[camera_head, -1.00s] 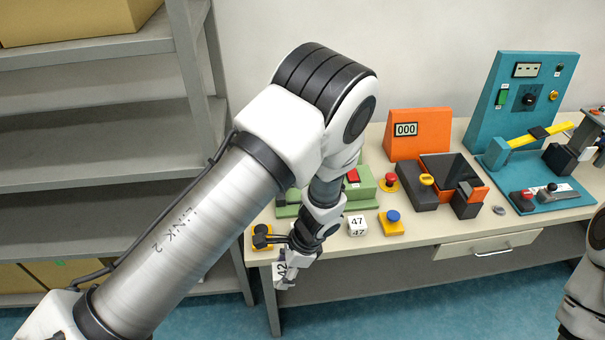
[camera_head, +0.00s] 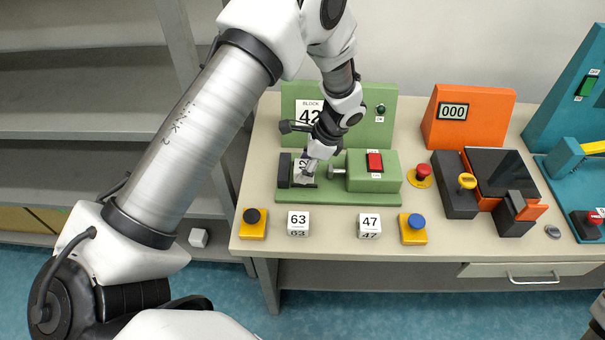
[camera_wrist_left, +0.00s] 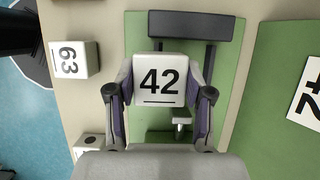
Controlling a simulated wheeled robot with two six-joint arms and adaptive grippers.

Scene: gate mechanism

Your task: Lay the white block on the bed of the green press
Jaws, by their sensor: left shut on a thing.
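The white block marked 42 (camera_head: 301,166) is between the fingers of my left gripper (camera_head: 309,171), which is shut on it. It is over the bed of the green press (camera_head: 341,197), between the dark fixed jaw and the screw end. In the left wrist view the block (camera_wrist_left: 160,88) shows its 42 face, with a finger on each side and the dark jaw (camera_wrist_left: 190,25) just beyond. I cannot tell whether it touches the bed. The press's back panel (camera_head: 343,100) carries a 42 sign, partly hidden by my arm.
White blocks 63 (camera_head: 298,222) and 47 (camera_head: 370,225) stand in front of the press, between yellow bases with a black button (camera_head: 254,222) and a blue one (camera_head: 413,228). An orange machine (camera_head: 468,118) and a teal one (camera_head: 572,110) stand to the right.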

